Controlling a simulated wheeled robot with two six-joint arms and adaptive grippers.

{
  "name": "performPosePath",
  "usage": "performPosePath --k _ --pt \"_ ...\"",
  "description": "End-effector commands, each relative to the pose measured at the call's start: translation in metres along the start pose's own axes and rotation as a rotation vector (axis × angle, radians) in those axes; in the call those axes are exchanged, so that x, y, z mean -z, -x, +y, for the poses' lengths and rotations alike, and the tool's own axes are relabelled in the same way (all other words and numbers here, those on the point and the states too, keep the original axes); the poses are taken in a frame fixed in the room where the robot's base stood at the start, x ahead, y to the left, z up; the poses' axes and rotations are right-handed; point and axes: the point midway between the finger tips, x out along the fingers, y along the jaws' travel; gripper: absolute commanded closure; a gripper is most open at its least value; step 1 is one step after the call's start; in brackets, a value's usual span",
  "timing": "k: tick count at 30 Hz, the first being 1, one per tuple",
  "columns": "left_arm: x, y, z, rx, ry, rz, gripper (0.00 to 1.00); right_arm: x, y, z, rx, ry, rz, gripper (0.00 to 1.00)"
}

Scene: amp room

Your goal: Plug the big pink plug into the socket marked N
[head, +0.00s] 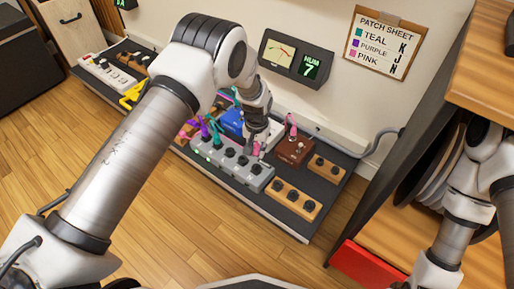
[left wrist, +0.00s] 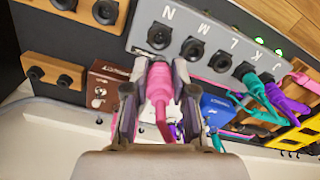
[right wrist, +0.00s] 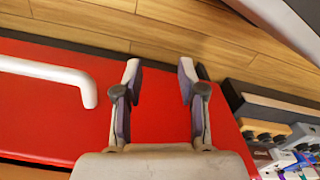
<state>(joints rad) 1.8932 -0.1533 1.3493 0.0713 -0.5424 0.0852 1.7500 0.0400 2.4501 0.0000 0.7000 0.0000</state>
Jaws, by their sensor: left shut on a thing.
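My left gripper (left wrist: 158,90) is shut on a big pink plug (left wrist: 160,80), and its cable runs back between the fingers. In the left wrist view the plug's front end is close to the grey socket box (left wrist: 142,38), just below the black socket marked N (left wrist: 160,35). They look apart. In the head view the left gripper (head: 257,140) hangs over that grey box (head: 235,167). My right gripper (right wrist: 160,85) is open and empty above a red surface.
Teal (left wrist: 258,88) and purple (left wrist: 285,100) plugs sit along the grey box. A brown pedal (left wrist: 102,90) and a blue pedal (left wrist: 215,108) are close by. A patch sheet (head: 383,43) hangs on the wall. A white handle (right wrist: 50,72) is on the red surface (right wrist: 60,120).

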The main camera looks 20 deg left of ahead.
Motion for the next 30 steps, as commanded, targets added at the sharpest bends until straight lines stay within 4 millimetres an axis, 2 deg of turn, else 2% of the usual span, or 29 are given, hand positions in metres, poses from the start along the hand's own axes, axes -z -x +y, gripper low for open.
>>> performPosePath --k 3,30 --pt "0.0 -0.011 0.0 0.0 0.0 0.0 1.0 0.0 -0.01 0.0 0.0 0.0 0.0 0.6" --pt "0.0 -0.064 0.001 0.0 0.0 0.0 1.0 0.001 -0.06 0.001 -0.001 -0.005 0.003 0.6"
